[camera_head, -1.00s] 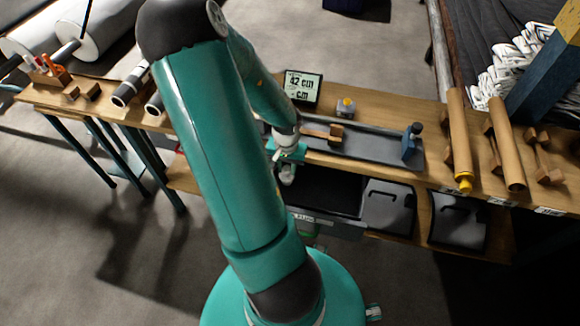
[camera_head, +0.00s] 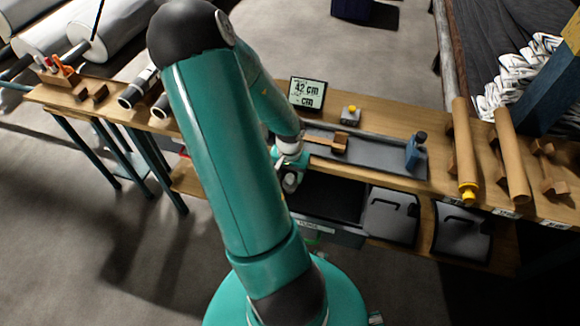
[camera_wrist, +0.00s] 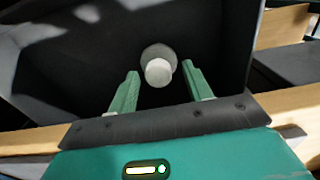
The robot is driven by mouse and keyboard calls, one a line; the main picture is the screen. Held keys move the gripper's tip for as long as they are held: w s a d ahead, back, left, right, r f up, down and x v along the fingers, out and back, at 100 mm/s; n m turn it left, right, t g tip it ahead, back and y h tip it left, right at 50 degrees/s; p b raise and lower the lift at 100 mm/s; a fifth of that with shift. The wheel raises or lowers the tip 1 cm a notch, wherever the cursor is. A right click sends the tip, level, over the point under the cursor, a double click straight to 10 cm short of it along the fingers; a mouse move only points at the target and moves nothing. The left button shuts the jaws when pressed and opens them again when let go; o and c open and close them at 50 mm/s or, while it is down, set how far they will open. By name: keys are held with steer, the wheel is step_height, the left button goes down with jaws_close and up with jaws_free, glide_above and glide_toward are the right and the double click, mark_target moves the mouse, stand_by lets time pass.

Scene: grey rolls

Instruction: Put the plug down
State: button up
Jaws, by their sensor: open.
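A plug (camera_wrist: 158,70), pale with a round white end and a wider grey part behind it, shows in the wrist view against the dark inside of a bin (camera_wrist: 60,70). My gripper (camera_wrist: 160,69) is open, its two green fingers apart. The plug appears between the fingertips, with a gap on both sides. I cannot tell how far beyond the tips it is or whether it rests on the bin floor. In the head view my gripper (camera_head: 290,180) is over the front edge of the wooden bench (camera_head: 385,118), beside the dark bin (camera_head: 330,198); my arm hides part of it.
A grey trough (camera_head: 375,155) with a blue upright block lies on the bench. Brown tubes, one with a yellow end plug (camera_head: 468,193), lie at right. Black bins (camera_head: 390,215) sit below.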

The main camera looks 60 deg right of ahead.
step_height(320, 180, up, 12)
stand_by(0.4)
steer(key=shift+f, duration=0.1)
steer(key=w+a+r+n+t+y, duration=0.1)
steer(key=w+a+r+n, duration=0.35)
steer(key=w+a, duration=0.3)
steer(key=w+a+r+n+t, duration=0.25)
steer(key=w+a+r, duration=0.3)
steer(key=a, duration=0.35)
steer(key=s+a+r+n+t, duration=0.1)
steer(key=a+r+n, duration=0.3)
steer(key=a, duration=0.5)
steer(key=s+a+r+n+t+h, duration=0.1)
steer(key=a+r+n, duration=0.4)
steer(key=a+r, duration=0.4)
steer(key=shift+s+a, duration=0.35)
steer(key=shift+a, duration=0.45)
